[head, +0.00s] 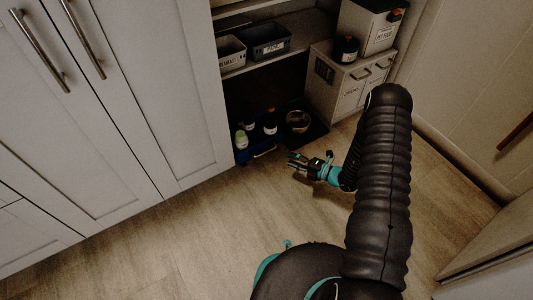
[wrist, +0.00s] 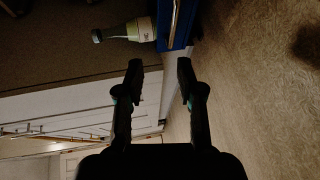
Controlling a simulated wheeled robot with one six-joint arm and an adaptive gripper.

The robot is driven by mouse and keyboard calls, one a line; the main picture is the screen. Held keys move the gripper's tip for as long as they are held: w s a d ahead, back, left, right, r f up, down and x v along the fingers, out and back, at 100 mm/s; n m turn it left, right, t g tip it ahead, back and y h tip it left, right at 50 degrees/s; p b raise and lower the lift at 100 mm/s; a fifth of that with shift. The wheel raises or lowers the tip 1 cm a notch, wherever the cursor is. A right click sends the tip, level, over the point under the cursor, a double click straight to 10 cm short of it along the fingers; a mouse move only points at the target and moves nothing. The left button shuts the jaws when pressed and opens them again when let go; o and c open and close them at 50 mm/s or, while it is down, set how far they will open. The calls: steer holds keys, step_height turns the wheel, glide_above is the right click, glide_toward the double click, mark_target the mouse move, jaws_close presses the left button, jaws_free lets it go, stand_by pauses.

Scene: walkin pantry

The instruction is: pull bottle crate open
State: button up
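The bottle crate (head: 264,152) is a low dark blue box on the floor level of the cupboard, with its front near the opening. Several bottles stand in or beside it, one pale green-white (head: 241,139). In the wrist view the blue crate (wrist: 178,28) shows at the top, just beyond the fingertips, with a labelled bottle (wrist: 140,30) at its left. My gripper (head: 291,160) is low over the floor, just right of the crate front. In the wrist view my gripper (wrist: 160,66) is open, with nothing between its fingers. I cannot see contact with the crate.
A round bowl (head: 298,121) sits right of the bottles. A white cabinet (head: 340,90) with a dark jar (head: 345,48) stands to the right. Bins (head: 265,40) sit on the shelf above. White cupboard doors (head: 170,90) are at left. The wooden floor (head: 170,245) in front is clear.

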mark_target(266, 152)
steer(key=shift+m+t, duration=0.3)
steer(key=shift+m, duration=0.4)
steer(key=x, duration=0.4)
steer(key=f+b+x, duration=0.1)
steer(key=x, duration=0.4)
steer(key=f+x, duration=0.1)
steer(key=x, duration=0.3)
steer(key=shift+w+f, duration=0.2)
steer(key=shift+f, duration=0.1)
jaws_close()
